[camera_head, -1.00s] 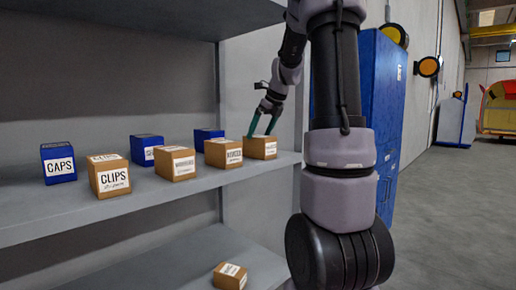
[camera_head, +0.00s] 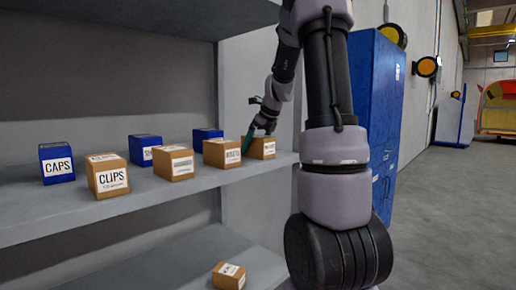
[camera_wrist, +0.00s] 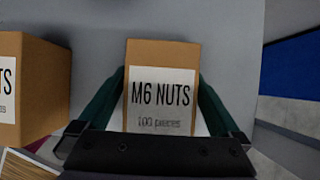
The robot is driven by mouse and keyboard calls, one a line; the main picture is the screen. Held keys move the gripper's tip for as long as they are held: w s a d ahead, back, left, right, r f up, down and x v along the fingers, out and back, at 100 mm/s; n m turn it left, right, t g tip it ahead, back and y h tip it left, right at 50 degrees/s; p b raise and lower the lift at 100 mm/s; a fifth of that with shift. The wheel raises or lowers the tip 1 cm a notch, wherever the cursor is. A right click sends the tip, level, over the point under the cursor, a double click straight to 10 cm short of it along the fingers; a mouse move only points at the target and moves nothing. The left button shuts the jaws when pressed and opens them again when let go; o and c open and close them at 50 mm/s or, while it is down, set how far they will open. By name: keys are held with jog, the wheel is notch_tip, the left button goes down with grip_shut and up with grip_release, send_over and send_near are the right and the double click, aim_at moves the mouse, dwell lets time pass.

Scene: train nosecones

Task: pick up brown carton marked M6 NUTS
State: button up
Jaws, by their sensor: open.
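The brown carton marked M6 NUTS (camera_wrist: 160,85) sits upright between my gripper's two fingers in the wrist view, its white label facing the camera. In the head view this carton (camera_head: 264,149) is the rightmost one on the shelf, partly hidden by my gripper. My gripper (camera_wrist: 160,105) is open, with one green finger on each side of the carton. A narrow gap seems to show beside the carton's upper sides; I cannot tell whether the fingers touch it lower down. My gripper also shows in the head view (camera_head: 250,140).
A brown carton (camera_wrist: 30,85) with a label ending in "TS" stands close on the left. Brown cartons, including CLIPS (camera_head: 108,176), and blue ones, including CAPS (camera_head: 57,163), share the shelf (camera_head: 150,205). Another brown carton (camera_head: 228,276) lies on the lower shelf.

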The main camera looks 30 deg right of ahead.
jog(key=shift+f, duration=0.15)
grip_shut()
dwell(0.4)
